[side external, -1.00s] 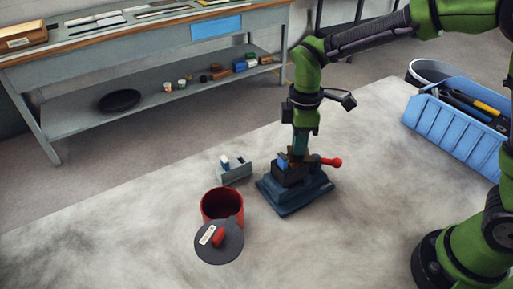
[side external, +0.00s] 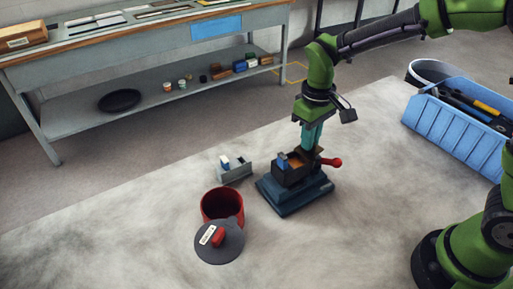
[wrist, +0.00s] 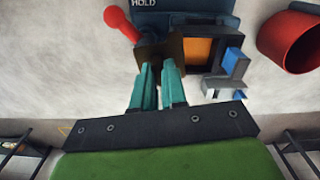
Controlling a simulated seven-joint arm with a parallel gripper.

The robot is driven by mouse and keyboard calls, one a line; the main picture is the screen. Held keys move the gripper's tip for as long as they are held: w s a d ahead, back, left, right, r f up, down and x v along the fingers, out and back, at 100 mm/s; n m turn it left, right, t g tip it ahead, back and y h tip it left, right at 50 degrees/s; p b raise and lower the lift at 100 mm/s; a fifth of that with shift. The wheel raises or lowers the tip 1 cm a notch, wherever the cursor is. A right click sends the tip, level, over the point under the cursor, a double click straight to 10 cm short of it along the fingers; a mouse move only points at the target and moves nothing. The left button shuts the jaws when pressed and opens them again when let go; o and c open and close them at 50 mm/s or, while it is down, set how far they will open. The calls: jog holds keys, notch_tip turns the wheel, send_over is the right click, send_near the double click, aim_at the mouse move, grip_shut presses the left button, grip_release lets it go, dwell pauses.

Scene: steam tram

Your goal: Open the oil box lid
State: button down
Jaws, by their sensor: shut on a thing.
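The oil box (side external: 287,177) is a small dark box on a blue-grey base (side external: 294,203), with a red-knobbed lever (side external: 331,162) at its right. Its lid shows in the wrist view as a dark brown plate (wrist: 176,45), swung up off the box. An orange interior (wrist: 203,50) is exposed beside it, and also shows in the side view (side external: 296,163).
A blue block (wrist: 235,62) stands at the box's edge. A red pot (side external: 221,204) with a grey lid leaning against it (side external: 219,243) and a small grey holder (side external: 235,172) stand to the left. A blue tool crate (side external: 455,125) is at the right. The front table area is clear.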

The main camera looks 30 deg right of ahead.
jog(key=shift+s+d+m, duration=0.1)
jog(key=shift+d+m, duration=0.15)
jog(key=shift+m, duration=0.45)
jog(key=c, duration=1.2)
grip_release()
jog(key=shift+o, duration=0.2)
jog(key=shift+r, duration=0.1)
notch_tip(320, 180, up, 17)
